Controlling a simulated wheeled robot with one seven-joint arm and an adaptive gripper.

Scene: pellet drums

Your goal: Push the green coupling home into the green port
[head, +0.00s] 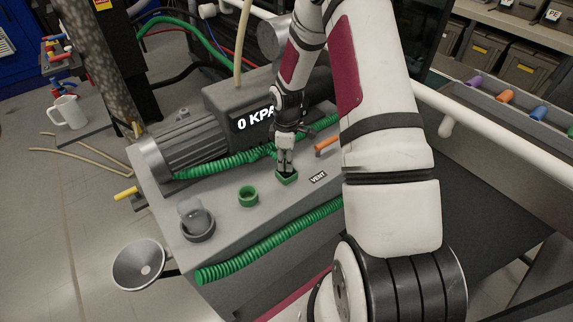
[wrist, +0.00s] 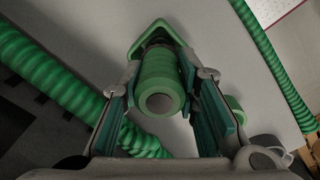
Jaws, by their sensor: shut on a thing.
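My gripper (head: 285,163) points down at the grey bench top and is shut on the green coupling (wrist: 160,88), a ribbed cylinder with a hole in its near end. The coupling lies between the two fingers in the wrist view; in the head view the fingers mostly hide it. Just beyond the fingertips is a green angular flange (wrist: 144,38), which also shows under the gripper in the head view (head: 288,179). The coupling is lined up with this flange, which looks like the green port. I cannot tell how deep the coupling sits. A dark band shows between them.
A separate green ring (head: 248,196) stands left of the gripper, with a clear dome on a dark base (head: 197,220) farther left. Green ribbed hoses (head: 270,243) lie on both sides.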

